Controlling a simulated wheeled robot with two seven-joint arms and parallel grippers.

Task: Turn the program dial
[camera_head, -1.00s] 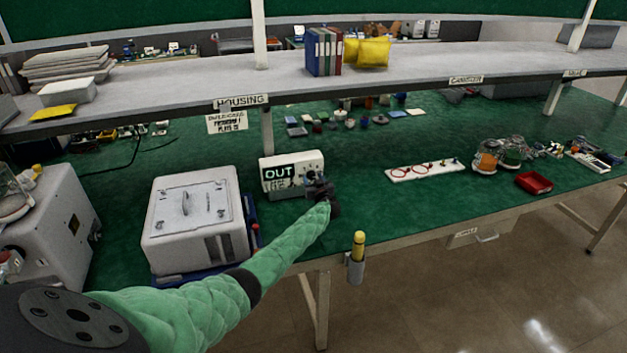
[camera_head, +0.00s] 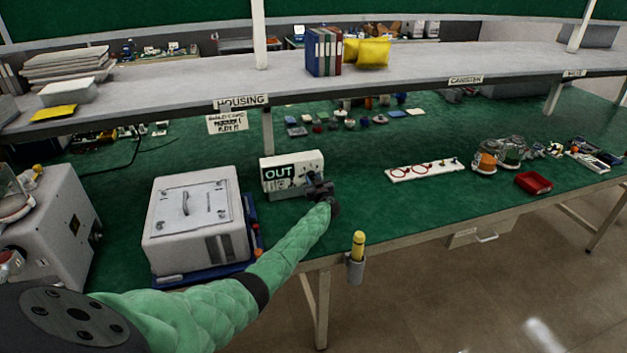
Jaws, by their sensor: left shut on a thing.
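A white box with a black "OUT" sign on its front (camera_head: 282,174) stands on the green bench, left of the middle. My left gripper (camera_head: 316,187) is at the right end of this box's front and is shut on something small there. The gripper covers that part, so I cannot make out the dial itself. My green-sleeved left arm reaches in from the lower left. My right gripper is not in view.
A white lidded housing (camera_head: 194,218) on a blue tray stands left of the arm. A grey machine (camera_head: 48,215) is at the far left. A holder with a yellow-topped tool (camera_head: 356,258) hangs on the bench edge. The bench right of the gripper is clear up to a white strip (camera_head: 425,170).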

